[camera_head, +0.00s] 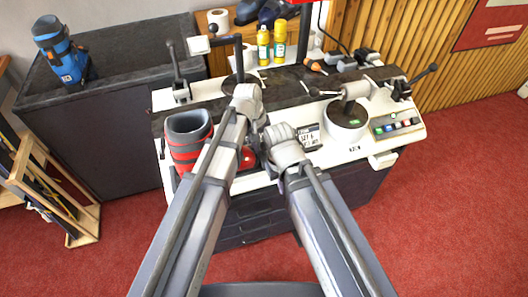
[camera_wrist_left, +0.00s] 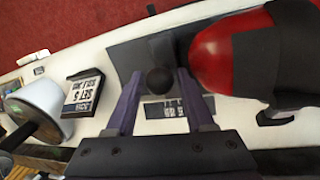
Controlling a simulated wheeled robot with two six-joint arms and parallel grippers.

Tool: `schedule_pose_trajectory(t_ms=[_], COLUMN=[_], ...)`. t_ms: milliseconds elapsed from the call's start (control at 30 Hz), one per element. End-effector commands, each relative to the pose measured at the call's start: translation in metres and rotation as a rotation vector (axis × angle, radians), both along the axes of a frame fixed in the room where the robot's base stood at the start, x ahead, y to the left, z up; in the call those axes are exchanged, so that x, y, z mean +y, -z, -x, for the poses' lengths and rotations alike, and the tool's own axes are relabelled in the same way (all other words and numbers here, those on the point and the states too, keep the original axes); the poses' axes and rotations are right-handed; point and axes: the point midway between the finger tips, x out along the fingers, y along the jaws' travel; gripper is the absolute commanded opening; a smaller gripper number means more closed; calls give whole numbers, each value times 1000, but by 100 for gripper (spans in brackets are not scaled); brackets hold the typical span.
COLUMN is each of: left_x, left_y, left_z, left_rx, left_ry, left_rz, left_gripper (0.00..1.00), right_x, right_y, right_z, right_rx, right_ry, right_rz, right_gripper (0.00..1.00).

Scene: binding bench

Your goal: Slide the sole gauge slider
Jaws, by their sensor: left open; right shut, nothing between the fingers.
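In the left wrist view a round black knob (camera_wrist_left: 160,80), which looks like the slider's handle, shows between the two fingers of my left gripper (camera_wrist_left: 158,86). The gripper is open, with a finger on each side of the knob; I cannot tell whether either touches it. A small dark readout (camera_wrist_left: 165,109) shows below the knob, its figures too small to read surely. A boot with a red toe (camera_wrist_left: 222,55) lies right of the fingers. In the head view my arms hide the gauge; my right gripper is near the bench front, its fingertips hard to make out.
A white round post (camera_head: 346,122) and a button panel (camera_head: 398,124) are farther right. The grey and red boot (camera_head: 188,140) stands left. Yellow bottles (camera_head: 264,45) stand at the back.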

Motion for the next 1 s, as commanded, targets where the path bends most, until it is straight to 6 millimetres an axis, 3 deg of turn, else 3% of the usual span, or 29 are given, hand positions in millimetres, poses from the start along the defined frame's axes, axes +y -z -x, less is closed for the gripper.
schedule_pose_trajectory(t_ms=[67, 367, 833, 1000], left_x=[-1, -2, -2, -2], left_y=[8, 7, 7, 7], left_z=[0, 0, 0, 0], left_rx=[0, 0, 0, 0], left_ry=[0, 0, 1, 1], left_rz=[0, 0, 0, 0], left_gripper=[54, 54, 1, 0], right_x=[0, 0, 0, 0], right_y=[8, 7, 7, 7], right_z=[0, 0, 0, 0], right_rx=[0, 0, 0, 0], right_ry=[0, 0, 0, 0], right_rz=[0, 0, 0, 0], right_gripper=[0, 0, 0, 0])
